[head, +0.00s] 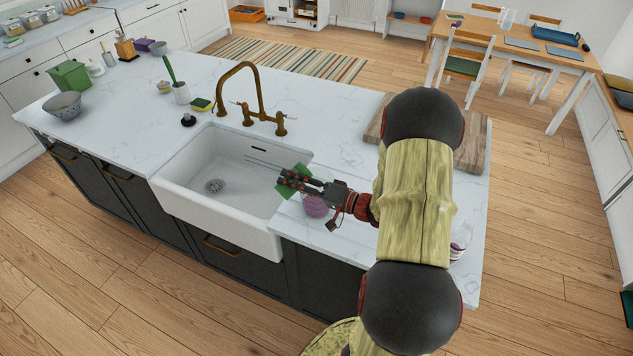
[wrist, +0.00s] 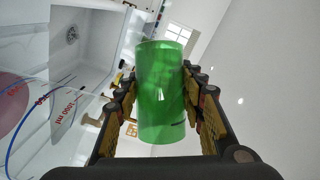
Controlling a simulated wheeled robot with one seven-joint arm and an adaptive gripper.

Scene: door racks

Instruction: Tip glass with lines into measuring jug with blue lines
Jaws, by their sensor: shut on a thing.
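My gripper (head: 290,179) is shut on a green see-through glass (wrist: 160,95), which sits between both fingers in the wrist view. A short dark line shows near one end of the glass. In the head view the glass (head: 299,196) is partly hidden by the fingers, over the counter by the sink's right edge. The clear measuring jug (wrist: 62,108), with red lettering and a blue line, is at the left of the wrist view, partly cut off. Something pink shows with it. In the head view the pinkish jug (head: 316,207) is just below my gripper, partly hidden.
The white sink (head: 215,187) is left of my gripper, with a brass tap (head: 250,95) behind it. A wooden board (head: 472,147) lies at the counter's right, partly behind my arm. A white and purple item (head: 460,240) stands near the right edge.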

